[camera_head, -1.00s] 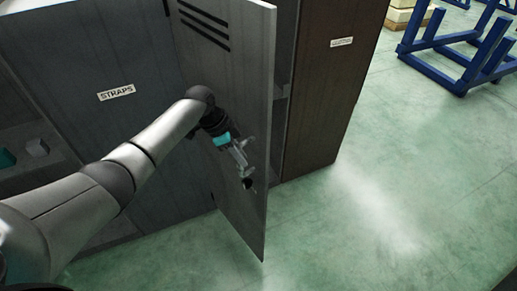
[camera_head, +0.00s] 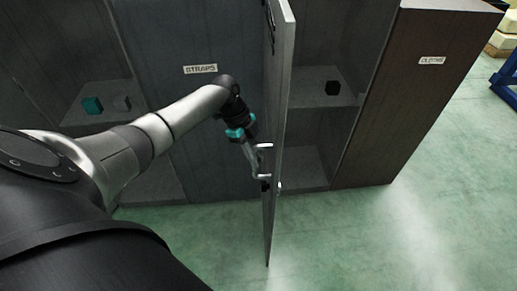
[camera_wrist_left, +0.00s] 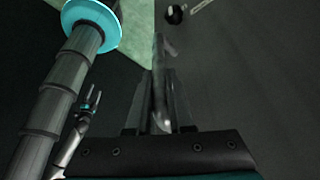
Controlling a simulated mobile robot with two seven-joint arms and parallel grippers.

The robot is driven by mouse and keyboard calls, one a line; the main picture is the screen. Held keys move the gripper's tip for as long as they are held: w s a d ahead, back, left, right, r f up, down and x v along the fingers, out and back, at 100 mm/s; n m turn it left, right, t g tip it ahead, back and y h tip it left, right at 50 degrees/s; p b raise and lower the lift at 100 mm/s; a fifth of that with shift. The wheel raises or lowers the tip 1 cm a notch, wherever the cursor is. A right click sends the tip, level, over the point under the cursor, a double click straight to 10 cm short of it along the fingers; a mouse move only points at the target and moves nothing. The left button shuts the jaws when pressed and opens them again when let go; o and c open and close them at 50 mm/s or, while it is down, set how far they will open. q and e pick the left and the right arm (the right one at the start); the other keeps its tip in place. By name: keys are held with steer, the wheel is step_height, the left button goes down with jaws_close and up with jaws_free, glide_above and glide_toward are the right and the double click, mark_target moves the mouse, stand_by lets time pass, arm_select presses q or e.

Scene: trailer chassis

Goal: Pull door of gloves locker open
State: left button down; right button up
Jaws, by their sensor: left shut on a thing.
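The locker door (camera_head: 274,140) stands swung out from its locker and shows nearly edge-on in the head view. No gloves label is readable on it. My left gripper (camera_head: 264,165) is at the left face of the door, on its handle. In the left wrist view the metal door handle (camera_wrist_left: 160,85) lies between the fingers, and the gripper is shut on it. A small two-fingered gripper, apparently my right one (camera_wrist_left: 93,97), shows dimly at the left of that view; its opening is unclear.
The straps locker (camera_head: 200,69) is left of the door and shut. The clothing-type locker's label (camera_head: 432,61) is at right. The green floor (camera_head: 400,240) at front right is clear.

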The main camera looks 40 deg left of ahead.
arm_select(q)
steer(key=c, duration=0.8)
jaws_free()
steer(key=b+v, duration=0.1)
steer(key=v, duration=1.4)
steer(key=shift+r, duration=0.1)
